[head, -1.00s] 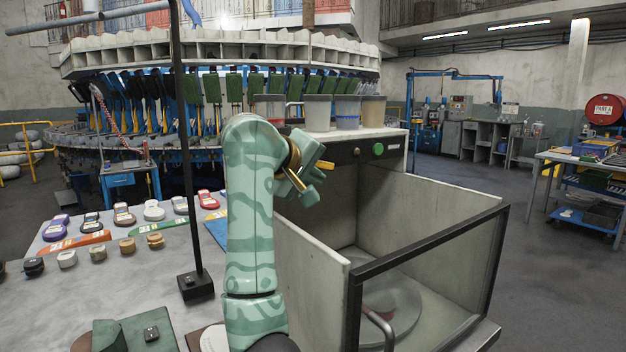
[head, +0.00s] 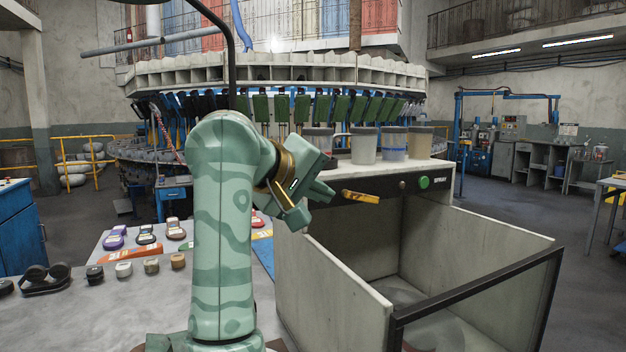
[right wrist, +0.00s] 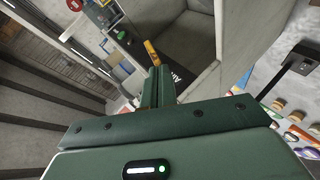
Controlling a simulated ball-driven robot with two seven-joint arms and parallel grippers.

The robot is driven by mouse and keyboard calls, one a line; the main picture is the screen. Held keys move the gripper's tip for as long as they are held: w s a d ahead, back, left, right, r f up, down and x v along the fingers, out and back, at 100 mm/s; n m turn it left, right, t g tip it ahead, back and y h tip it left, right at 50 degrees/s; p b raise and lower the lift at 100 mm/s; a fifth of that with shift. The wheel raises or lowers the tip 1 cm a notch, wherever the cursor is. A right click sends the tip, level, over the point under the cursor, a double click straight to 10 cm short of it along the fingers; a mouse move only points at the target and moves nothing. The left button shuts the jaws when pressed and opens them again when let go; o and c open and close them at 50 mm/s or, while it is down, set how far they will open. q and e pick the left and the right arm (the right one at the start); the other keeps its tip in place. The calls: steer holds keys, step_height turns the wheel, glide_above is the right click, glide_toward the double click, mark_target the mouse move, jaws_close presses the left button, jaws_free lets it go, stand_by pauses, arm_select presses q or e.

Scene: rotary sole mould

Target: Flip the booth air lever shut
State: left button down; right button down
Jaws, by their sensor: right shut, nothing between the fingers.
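The booth air lever (head: 361,197) is a yellow handle on the dark front panel of the spray booth (head: 335,250). It lies nearly level, tilted slightly down to the right. My right gripper (head: 322,193) is shut and empty, just left of the lever in the head view. In the right wrist view the lever (right wrist: 152,50) stands just beyond the closed fingertips (right wrist: 160,72), and I cannot tell whether they touch. My left gripper is not in view.
A round brown knob (head: 402,185) and a green button (head: 424,182) sit right of the lever. Several pots (head: 364,147) stand on the booth top. The booth's open bay has a dark-framed front edge (head: 480,288).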

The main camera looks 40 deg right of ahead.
steer(key=shift+v, duration=1.35)
